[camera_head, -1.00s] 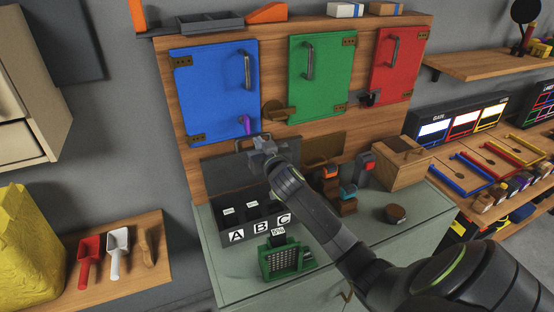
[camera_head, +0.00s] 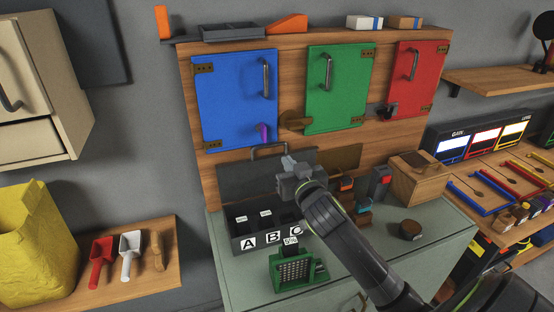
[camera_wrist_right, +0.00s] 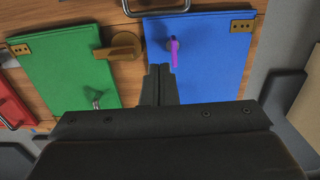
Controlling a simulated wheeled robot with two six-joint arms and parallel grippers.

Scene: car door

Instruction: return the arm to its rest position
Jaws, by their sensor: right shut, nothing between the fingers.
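My right arm comes in from the lower right in the head view. Its gripper (camera_head: 285,163) is up in front of the dark panel behind the lettered bin (camera_head: 247,243), and hides part of that bin. In the wrist view the two fingers (camera_wrist_right: 159,82) are together with nothing between them. The wrist view faces the blue door (camera_wrist_right: 205,60) and the green door (camera_wrist_right: 65,70), which look upside down there. My left gripper is not in view.
The board holds a blue door (camera_head: 235,100), a green door (camera_head: 335,88) and a red door (camera_head: 418,78), all closed. A green grater-like box (camera_head: 291,270), a wooden box (camera_head: 418,182) and a round brown piece (camera_head: 410,230) stand on the cabinet top around my arm.

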